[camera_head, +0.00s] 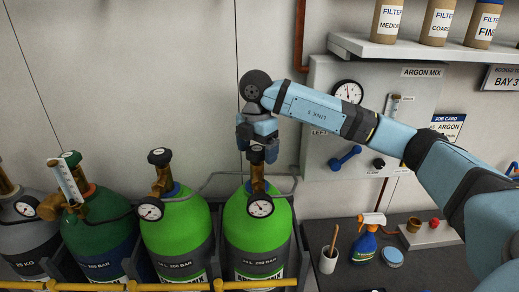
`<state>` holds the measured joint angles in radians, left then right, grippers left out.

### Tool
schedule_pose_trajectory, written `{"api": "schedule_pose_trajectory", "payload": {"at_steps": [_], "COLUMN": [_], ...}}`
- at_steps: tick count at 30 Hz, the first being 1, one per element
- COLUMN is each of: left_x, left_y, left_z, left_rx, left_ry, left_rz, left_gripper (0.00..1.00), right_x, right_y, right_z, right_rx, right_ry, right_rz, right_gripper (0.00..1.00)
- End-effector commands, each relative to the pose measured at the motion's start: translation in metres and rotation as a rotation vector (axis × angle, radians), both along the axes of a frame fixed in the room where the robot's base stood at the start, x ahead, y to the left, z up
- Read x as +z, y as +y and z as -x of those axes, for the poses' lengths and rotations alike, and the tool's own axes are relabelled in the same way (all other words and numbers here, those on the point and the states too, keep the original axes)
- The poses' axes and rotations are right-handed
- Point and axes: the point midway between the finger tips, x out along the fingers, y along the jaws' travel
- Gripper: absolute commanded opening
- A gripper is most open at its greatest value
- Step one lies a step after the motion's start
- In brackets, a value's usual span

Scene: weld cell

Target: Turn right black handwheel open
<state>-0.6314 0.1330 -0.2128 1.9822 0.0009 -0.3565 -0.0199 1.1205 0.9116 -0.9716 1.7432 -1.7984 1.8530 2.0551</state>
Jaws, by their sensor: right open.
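Two green gas cylinders stand side by side, the left one (178,232) with a black handwheel (159,156) on its brass valve. The right green cylinder (258,235) has a brass valve (257,178) and a round gauge (260,206). My right gripper (258,155) points down over the top of this valve, its jaws open. The right black handwheel is mostly or wholly hidden behind the gripper. I cannot tell whether the fingers touch it. My left gripper is not in view.
Behind is a panel (425,90) marked ARGON MIX with a gauge (348,92), a blue lever (345,158) and a black knob (378,163). A yellow rail (170,286) runs in front of the cylinders. A bench (345,275) at right holds a spray bottle (366,240) and a cup (329,260).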

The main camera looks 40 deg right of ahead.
Motion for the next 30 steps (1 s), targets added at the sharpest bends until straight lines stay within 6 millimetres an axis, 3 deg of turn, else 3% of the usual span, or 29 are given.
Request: {"api": "schedule_pose_trajectory", "payload": {"at_steps": [6,13,23,30], "left_x": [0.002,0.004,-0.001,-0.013], "left_y": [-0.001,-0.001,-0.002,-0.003], "left_z": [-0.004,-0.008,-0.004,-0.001], "left_rx": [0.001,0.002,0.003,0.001], "left_ry": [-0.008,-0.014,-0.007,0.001], "left_rz": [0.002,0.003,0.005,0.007], "left_gripper": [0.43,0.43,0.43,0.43], "right_x": [0.000,0.000,-0.001,-0.002], "right_y": [0.000,0.000,0.000,0.000], "right_z": [0.000,0.000,0.000,0.000], "right_rx": [0.000,0.000,0.035,0.168], "right_ry": [0.000,0.000,0.000,-0.002], "right_rz": [0.000,0.000,0.000,0.001], "right_gripper": [0.89,0.39,0.39,0.39]}}
